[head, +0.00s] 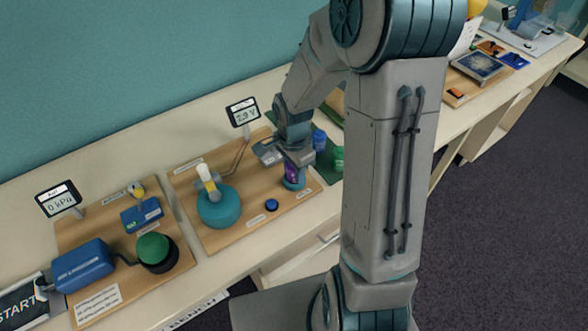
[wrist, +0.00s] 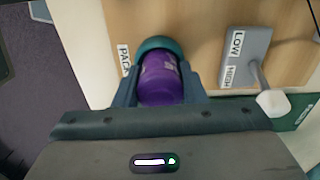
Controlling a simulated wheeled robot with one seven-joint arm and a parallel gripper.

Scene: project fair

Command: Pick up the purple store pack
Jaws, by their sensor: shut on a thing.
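The purple store pack (wrist: 161,82) is a short cylinder between the two fingers of my gripper (wrist: 158,88) in the wrist view. My gripper is shut on it. A teal round holder or cap (wrist: 158,46) shows at the far end of the pack. In the head view the purple pack (head: 291,171) is partly hidden by my gripper (head: 292,165), and its lower end is at a teal round base (head: 294,184) on the wooden board (head: 257,212). I cannot tell whether the pack is clear of that base.
On the same board stand a teal drum with a white-tipped lever (head: 218,206), a blue button (head: 271,205) and a display reading 2.9 V (head: 243,112). A LOW/HIGH lever block (wrist: 246,58) is right of the pack. Green and blue items (head: 338,157) lie beyond, partly behind my arm.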

